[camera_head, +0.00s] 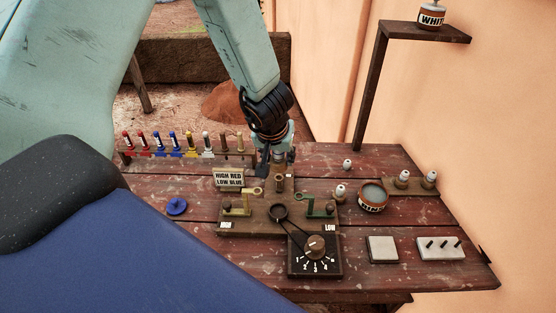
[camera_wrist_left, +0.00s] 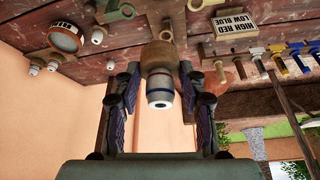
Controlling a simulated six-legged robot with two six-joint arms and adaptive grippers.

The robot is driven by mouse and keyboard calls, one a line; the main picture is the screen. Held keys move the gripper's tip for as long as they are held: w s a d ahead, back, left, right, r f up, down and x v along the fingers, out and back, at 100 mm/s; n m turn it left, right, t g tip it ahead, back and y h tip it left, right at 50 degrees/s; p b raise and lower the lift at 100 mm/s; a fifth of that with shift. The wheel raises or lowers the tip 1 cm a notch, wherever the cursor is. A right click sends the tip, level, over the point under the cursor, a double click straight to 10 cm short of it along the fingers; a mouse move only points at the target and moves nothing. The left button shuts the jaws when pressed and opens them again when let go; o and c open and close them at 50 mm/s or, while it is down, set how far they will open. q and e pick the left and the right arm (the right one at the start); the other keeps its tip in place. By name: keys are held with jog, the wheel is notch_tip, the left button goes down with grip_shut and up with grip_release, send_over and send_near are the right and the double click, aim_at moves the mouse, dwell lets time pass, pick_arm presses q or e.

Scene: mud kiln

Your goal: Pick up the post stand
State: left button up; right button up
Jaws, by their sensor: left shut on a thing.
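My left gripper (camera_head: 277,163) reaches down over the far middle of the wooden table, behind the board with the dial. In the left wrist view its two dark fingers (camera_wrist_left: 161,88) stand on either side of a brown, rounded piece with a white end and dark blue bands, which I take to be the post stand (camera_wrist_left: 158,58). The gripper is shut on it. In the head view the fingers and wrist hide most of it. I cannot tell whether it still touches the table. My right gripper is not in view.
The board (camera_head: 252,213) carries brass and green brackets and a dial (camera_head: 316,246). A sign (camera_head: 228,179) and a rack of coloured pegs (camera_head: 160,153) stand to the left. A round tin (camera_head: 372,197) and small white-topped knobs (camera_head: 403,176) stand to the right. A shelf post (camera_head: 371,88) rises behind.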

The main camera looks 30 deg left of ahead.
pick_arm(q)
jog(key=shift+r, duration=4.1)
jog(key=shift+f, duration=0.15)
